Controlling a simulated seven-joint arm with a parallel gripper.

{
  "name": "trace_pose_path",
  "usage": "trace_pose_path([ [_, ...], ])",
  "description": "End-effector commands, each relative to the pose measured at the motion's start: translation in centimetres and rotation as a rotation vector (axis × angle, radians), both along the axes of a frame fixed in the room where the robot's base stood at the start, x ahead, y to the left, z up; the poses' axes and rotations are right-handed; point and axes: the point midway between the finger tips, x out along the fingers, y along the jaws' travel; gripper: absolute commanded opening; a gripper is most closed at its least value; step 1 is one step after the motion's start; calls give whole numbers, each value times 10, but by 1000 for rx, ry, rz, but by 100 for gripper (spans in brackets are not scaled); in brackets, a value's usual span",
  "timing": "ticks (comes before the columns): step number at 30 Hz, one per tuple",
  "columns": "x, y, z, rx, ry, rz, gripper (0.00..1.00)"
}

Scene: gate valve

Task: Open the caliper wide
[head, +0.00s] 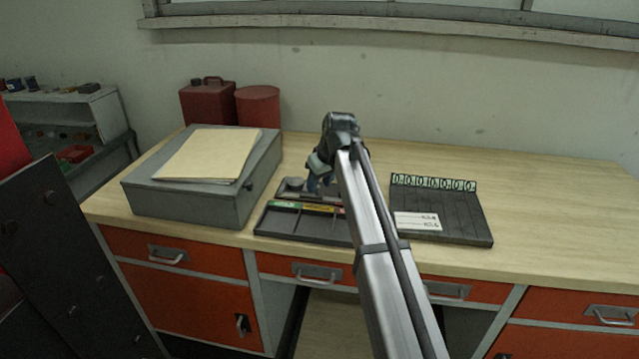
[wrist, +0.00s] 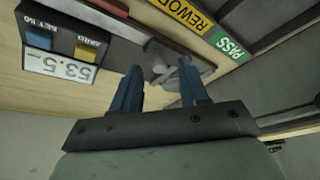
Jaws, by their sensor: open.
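The caliper (wrist: 132,25) lies on the bench in the wrist view, a dark bar with a digital display (wrist: 60,66). The display appears upside down and seems to read 53.5. A blue button (wrist: 38,38) and an orange button (wrist: 85,53) sit beside it. My gripper (wrist: 158,85) is open, its two blue fingers apart, with a small grey knob (wrist: 155,50) in the gap near their tips. I cannot tell whether the fingers touch it. In the head view my gripper (head: 320,183) hangs over the caliper area behind the sorting tray and hides much of it.
The sorting tray (head: 285,227) has coloured labels, among them yellow REWORK (wrist: 188,14) and green PASS (wrist: 230,45). A dark slotted board (head: 465,220) with a white card (head: 417,221) is to the right. A grey box (head: 205,203) stands left. The bench's right side (head: 560,220) is clear.

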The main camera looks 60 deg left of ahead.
Motion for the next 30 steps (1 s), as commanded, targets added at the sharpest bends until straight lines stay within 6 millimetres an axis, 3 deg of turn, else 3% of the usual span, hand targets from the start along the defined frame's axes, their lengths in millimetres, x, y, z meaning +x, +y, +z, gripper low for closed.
trace_pose_path([
  [12,0,2,-7,-1,0,0,44],
  [26,0,2,-6,-1,0,0,1],
  [30,0,2,-6,-1,0,0,0],
])
